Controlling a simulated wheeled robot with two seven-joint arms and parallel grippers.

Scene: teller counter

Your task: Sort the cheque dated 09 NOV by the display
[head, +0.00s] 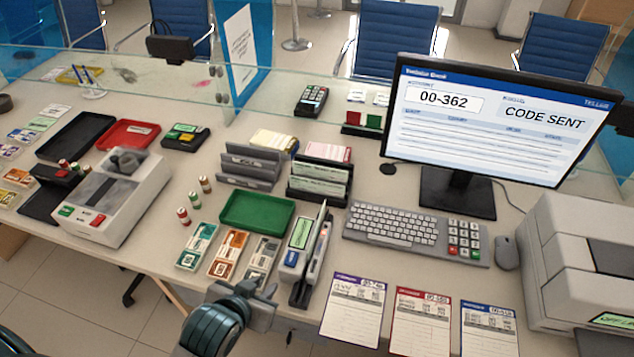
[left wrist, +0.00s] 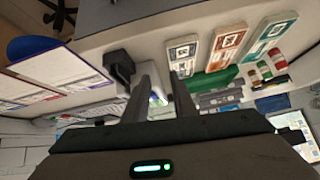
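The display (head: 490,125) reads 00-362 and CODE SENT. A narrow upright device (head: 311,262) with a slot and a pale green label (head: 301,232) stands at the counter's front. No date 09 NOV is readable, so I cannot tell which slip is that cheque. Pale slips stand in a black rack (head: 318,188), beside a grey rack (head: 247,170). My left gripper (head: 268,291) is at the front edge, left of the slotted device. In the left wrist view its two fingers (left wrist: 158,98) are apart, with the device beyond them. My right gripper is not in view.
A green tray (head: 257,223) lies behind several banded note bundles (head: 232,250). Three forms (head: 420,322) lie at the front right. A keyboard (head: 395,224), mouse (head: 507,252) and printer (head: 590,250) fill the right. A counting machine (head: 113,197) stands left. A glass screen runs behind.

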